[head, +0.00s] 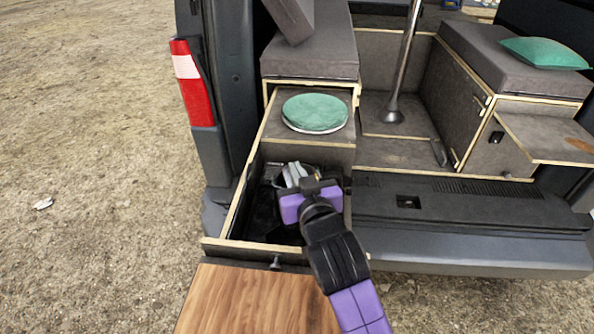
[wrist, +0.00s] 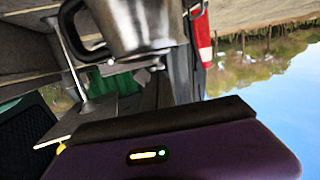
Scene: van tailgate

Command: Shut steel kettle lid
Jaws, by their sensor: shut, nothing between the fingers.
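The steel kettle (wrist: 140,22) shows at the top of the wrist view, close to the camera and cut off by the frame edge. It has a shiny rounded body and a dark handle on its left. I cannot make out its lid or the lid's angle. In the head view my purple gripper (head: 308,192) reaches down into the open drawer and hides most of what lies beneath it. A grey shiny shape shows just beyond it; I cannot tell whether it is kettle or finger. My gripper is shut and empty, near the kettle.
The open drawer (head: 232,205) has pale wooden edges around the gripper. A round green cushion (head: 315,112) lies on the surface behind it. A wooden board (head: 245,300) is in front. The van's bumper (head: 480,250) runs right, and a metal post (head: 405,60) stands inside.

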